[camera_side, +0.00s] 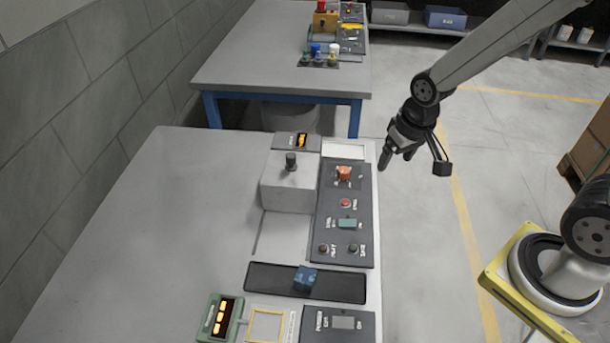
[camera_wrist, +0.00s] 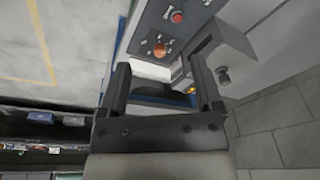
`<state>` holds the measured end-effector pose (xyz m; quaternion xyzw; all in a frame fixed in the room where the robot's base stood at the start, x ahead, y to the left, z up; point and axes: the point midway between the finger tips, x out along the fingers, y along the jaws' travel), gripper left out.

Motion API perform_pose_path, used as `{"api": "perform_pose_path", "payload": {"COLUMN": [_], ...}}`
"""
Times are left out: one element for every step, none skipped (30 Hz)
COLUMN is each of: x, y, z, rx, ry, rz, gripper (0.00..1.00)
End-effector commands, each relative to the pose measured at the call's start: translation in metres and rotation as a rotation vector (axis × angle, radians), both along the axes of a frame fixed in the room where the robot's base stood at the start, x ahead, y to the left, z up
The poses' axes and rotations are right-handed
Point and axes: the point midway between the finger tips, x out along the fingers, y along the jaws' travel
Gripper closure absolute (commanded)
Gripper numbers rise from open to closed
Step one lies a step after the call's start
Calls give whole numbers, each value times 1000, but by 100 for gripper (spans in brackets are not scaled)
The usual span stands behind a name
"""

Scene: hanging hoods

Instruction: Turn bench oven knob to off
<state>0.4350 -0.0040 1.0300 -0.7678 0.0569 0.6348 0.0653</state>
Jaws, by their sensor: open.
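A dark panel (camera_side: 330,215) on the near bench carries an orange knob (camera_side: 344,173), which also shows in the wrist view (camera_wrist: 159,49). A light grey box (camera_side: 287,188) beside the panel has a dark upright knob (camera_side: 291,161) on top, also in the wrist view (camera_wrist: 223,75). I cannot read which knob is labelled as the oven's. My gripper (camera_side: 396,158) is open and empty, to the right of the panel in the side view and apart from it. In the wrist view the orange knob appears between and beyond my fingertips (camera_wrist: 160,66).
A blue block (camera_side: 305,278) sits on a black strip. A small lit display (camera_side: 297,140) stands behind the grey box. The bench's left side is clear.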

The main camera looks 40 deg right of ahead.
Motion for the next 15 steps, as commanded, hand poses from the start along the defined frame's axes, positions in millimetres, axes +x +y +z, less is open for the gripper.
{"api": "perform_pose_path", "payload": {"x": [11,18,27,34,41,49,56,62,71,77,83,92,97,103,111], "y": [-2,-2,-4,-5,-6,-7,-8,-10,-11,-12,-14,-15,-16,-18,-19], "z": [-3,-4,-7,-8,-10,-13,-16,-18,-22,-24,-27,-32,-35,-38,-43], "rx": [6,10,15,20,24,28,31,34,38,41,42,45,47,49,51], "ry": [13,19,30,36,43,53,59,67,75,82,89,98,106,111,120], "rz": [-41,-67,-106,-135,-164,-204,-233,-262,-302,-330,-359,-398,-427,-455,-495], "gripper": [17,17,17,17,17,17,17,17,17,17,17,17,17,17,17]}}
